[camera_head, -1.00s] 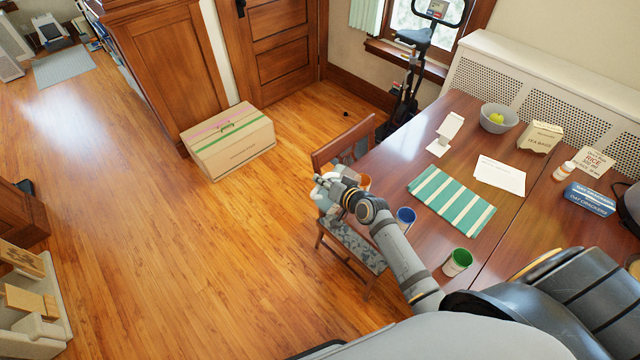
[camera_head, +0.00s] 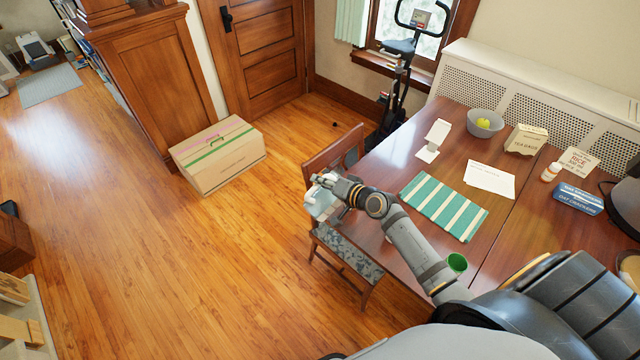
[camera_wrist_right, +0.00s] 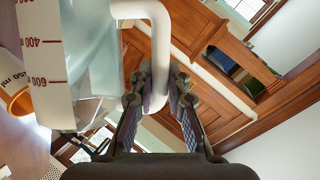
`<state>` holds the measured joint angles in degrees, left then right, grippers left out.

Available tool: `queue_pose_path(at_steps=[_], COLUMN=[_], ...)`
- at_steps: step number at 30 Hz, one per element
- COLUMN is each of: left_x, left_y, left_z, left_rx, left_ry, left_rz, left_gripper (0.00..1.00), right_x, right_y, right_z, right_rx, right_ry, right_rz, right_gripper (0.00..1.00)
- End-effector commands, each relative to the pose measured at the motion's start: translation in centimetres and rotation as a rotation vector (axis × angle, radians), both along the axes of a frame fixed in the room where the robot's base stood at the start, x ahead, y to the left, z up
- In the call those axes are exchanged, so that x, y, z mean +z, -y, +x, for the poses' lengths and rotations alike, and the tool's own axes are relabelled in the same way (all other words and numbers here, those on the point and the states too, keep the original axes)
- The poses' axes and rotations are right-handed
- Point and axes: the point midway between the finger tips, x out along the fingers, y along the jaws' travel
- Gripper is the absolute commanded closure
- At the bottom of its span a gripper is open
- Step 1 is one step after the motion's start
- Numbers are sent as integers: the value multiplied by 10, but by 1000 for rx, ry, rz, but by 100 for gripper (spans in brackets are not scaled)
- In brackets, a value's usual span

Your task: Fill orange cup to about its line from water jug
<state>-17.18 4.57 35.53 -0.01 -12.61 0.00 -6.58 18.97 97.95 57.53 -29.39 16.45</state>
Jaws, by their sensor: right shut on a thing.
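The water jug (camera_head: 322,205) is a pale, see-through vessel beside the table's left edge in the head view. In the right wrist view the jug (camera_wrist_right: 95,45) shows red scale marks and a white handle. My right gripper (camera_head: 330,184) is shut on that handle; its fingers show in the right wrist view (camera_wrist_right: 162,95). The orange cup (camera_wrist_right: 14,98), with a white band marked 450 ml, shows at the left edge of the right wrist view, beside the jug. My arm and the jug hide it in the head view. I cannot tell the water level. My left gripper is not in view.
A green cup (camera_head: 457,263) stands by my forearm on the table (camera_head: 400,150). A striped cloth (camera_head: 445,206), a paper (camera_head: 490,180), and a grey bowl (camera_head: 485,124) lie farther right. A chair (camera_head: 345,255) stands at the table's left edge.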

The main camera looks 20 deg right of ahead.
Motion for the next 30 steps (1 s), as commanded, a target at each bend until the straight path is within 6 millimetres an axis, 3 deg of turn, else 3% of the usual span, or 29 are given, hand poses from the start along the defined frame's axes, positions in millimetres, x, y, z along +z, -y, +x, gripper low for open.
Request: queue_pose_path(at_steps=[30], left_x=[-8], left_y=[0], left_z=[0], left_rx=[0], left_ry=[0], left_rz=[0], left_gripper=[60], right_x=[8], right_y=[9], right_z=[2], right_rx=[0], right_ry=[-10], right_rz=[83], right_gripper=[100])
